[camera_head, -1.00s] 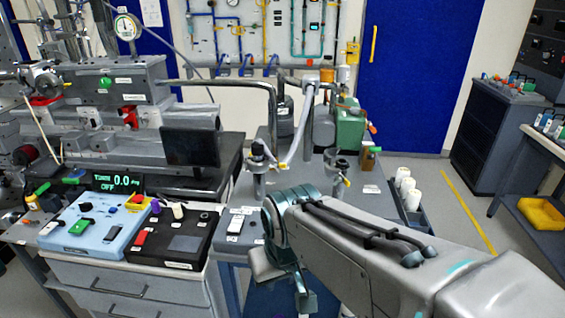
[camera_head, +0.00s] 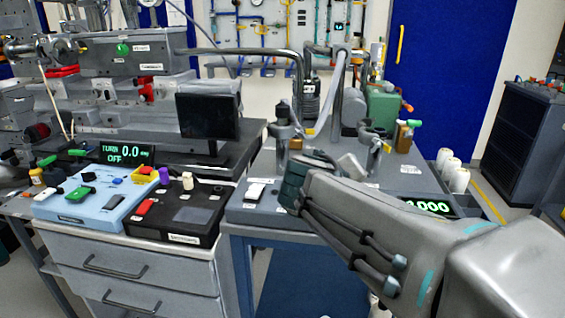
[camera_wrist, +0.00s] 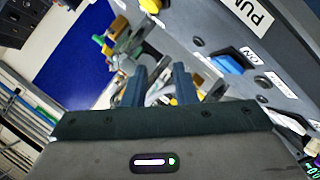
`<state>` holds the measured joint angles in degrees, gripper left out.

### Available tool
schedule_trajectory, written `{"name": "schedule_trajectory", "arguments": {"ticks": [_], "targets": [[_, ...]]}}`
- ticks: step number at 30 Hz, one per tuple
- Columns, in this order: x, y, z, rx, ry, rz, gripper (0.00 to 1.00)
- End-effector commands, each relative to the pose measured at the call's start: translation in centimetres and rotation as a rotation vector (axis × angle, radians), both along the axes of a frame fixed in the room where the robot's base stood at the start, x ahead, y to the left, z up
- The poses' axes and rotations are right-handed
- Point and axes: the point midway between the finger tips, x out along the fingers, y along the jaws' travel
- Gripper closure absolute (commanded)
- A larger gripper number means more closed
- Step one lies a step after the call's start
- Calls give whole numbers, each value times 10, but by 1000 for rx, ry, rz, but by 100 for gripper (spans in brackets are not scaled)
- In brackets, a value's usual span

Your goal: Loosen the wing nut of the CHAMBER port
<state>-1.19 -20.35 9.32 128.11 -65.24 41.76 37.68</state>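Two flanged ports stand on the grey bench (camera_head: 258,205): a left port (camera_head: 284,128) with a dark top and a right port (camera_head: 373,140). A small yellow part (camera_head: 387,147), possibly a wing nut, shows at the right port, and another yellow part (camera_head: 310,132) beside the left one. I cannot read which port is CHAMBER. My gripper is mostly hidden behind my wrist in the head view. In the wrist view my gripper (camera_wrist: 159,82) is open, its two dark blue fingers apart. Blurred metal fittings and a yellow spot (camera_wrist: 173,101) show beyond the gap; no contact is visible.
A bent pipe (camera_head: 303,95) rises behind the left port. A green bottle (camera_head: 382,104) stands behind the right port. A black monitor (camera_head: 207,116) and a blue control box (camera_head: 95,200) are at left. The wrist view shows a blue switch (camera_wrist: 229,62) near a partly visible label.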

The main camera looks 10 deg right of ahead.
Motion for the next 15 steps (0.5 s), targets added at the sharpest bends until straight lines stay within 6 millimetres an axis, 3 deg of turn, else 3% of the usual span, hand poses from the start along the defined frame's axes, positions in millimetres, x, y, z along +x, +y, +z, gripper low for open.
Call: {"name": "schedule_trajectory", "arguments": {"ticks": [1, 6, 15], "targets": [[12, 6, -16, -40, -46, 32, 75], [45, 35, -10, -165, -207, 147, 75], [72, 79, 2, -282, -372, 295, 75]]}}
